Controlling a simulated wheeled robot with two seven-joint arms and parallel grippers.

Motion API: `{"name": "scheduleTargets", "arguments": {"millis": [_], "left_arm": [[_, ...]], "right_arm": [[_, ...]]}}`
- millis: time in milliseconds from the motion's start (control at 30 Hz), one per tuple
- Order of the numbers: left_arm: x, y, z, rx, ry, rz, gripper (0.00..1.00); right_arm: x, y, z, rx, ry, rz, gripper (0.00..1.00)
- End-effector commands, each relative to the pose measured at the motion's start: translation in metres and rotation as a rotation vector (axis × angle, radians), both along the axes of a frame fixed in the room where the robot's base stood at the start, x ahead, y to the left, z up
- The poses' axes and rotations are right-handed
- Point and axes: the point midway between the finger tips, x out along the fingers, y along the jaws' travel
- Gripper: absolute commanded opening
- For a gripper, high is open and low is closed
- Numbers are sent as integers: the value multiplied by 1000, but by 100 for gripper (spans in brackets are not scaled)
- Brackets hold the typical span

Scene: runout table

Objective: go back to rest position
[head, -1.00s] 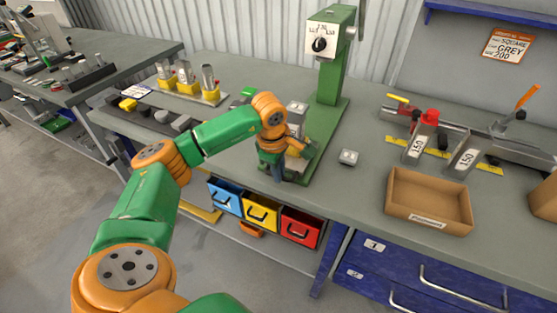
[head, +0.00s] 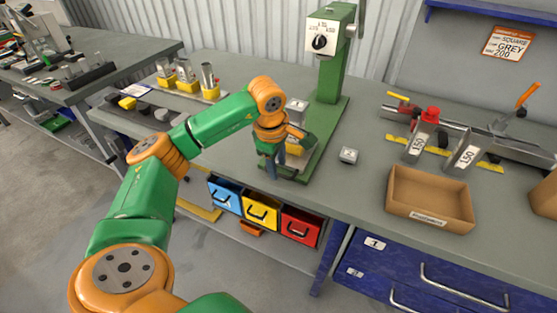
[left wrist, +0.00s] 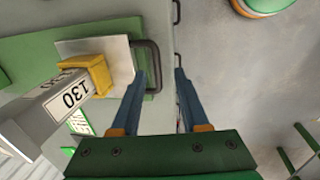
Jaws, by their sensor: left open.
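My left gripper (head: 276,168) hangs at the front edge of the workbench, just in front of the green machine base. In the left wrist view its two blue fingers (left wrist: 160,82) are apart with nothing held between them. My right gripper is not in either view.
The green machine (head: 333,70) stands behind my left gripper. Blue, yellow and red bins (head: 262,212) hang under the front edge. Grey floor is open at lower left.

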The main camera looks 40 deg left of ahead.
Motion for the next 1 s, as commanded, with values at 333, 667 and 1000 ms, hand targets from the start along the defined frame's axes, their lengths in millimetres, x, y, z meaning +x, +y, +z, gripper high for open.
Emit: {"name": "scheduleTargets", "arguments": {"millis": [333, 667, 1000], "left_arm": [[-9, -3, 42, -1, 0, -1, 45], [-9, -3, 41, -3, 0, -2, 45], [-9, -254, 48, -1031, -112, -106, 45]], "right_arm": [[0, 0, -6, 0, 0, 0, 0], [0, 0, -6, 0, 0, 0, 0], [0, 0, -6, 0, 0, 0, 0]]}}
